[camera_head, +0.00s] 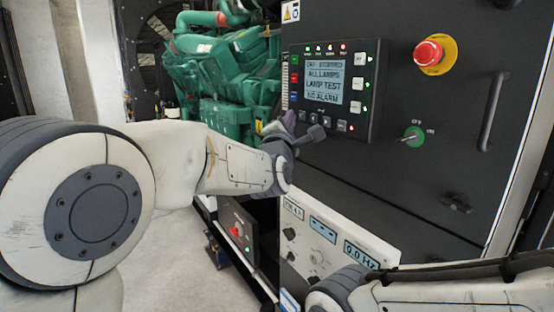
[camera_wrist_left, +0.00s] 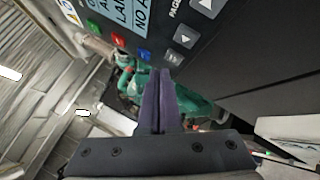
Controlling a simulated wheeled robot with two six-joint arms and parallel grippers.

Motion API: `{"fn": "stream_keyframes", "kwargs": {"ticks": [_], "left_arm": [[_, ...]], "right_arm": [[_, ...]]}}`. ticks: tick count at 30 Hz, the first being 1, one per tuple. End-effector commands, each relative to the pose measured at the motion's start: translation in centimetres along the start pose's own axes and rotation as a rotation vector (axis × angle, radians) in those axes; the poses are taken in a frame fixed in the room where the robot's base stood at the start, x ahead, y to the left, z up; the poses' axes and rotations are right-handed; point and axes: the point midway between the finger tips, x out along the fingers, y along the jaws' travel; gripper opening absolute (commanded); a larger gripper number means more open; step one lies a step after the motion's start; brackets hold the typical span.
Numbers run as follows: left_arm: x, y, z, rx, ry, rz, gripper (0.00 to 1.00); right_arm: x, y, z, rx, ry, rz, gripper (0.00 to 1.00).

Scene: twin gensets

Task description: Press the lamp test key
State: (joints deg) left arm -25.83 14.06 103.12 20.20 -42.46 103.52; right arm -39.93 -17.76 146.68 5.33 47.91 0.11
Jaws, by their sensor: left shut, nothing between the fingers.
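The controller panel (camera_head: 334,85) is on the dark cabinet front. Its screen (camera_head: 324,83) reads "ALL LAMPS", "LAMP TEST" and "NO ALARM". Key columns flank the screen and a row of keys runs below it; I cannot make out which one is marked lamp test. My left gripper (camera_head: 288,120) is shut and empty, at the panel's lower left corner. In the left wrist view its purple fingers (camera_wrist_left: 160,76) point at the panel's lower edge, close to an arrow key (camera_wrist_left: 173,58); contact cannot be told. My right gripper is out of view; only my right arm shows.
A lower unit (camera_head: 325,243) with a "0.0 Hz" readout is below. A green engine (camera_head: 225,70) stands behind at the left.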

Motion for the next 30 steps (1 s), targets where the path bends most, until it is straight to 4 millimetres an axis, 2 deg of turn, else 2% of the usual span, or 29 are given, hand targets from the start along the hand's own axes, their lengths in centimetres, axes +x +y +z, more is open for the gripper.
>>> {"fn": "stream_keyframes", "kwargs": {"ticks": [10, 24, 30], "left_arm": [[-0.2, 0.1, -0.2, 0.000, 0.001, 0.001, 0.00], [-3.5, 2.2, -2.7, 0.000, 0.000, 0.004, 0.00], [-4.3, 3.1, -3.2, -0.001, 0.001, 0.002, 0.00]], "right_arm": [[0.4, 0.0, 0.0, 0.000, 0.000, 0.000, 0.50], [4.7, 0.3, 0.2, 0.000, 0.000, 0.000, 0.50], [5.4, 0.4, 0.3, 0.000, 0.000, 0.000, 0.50]]}}
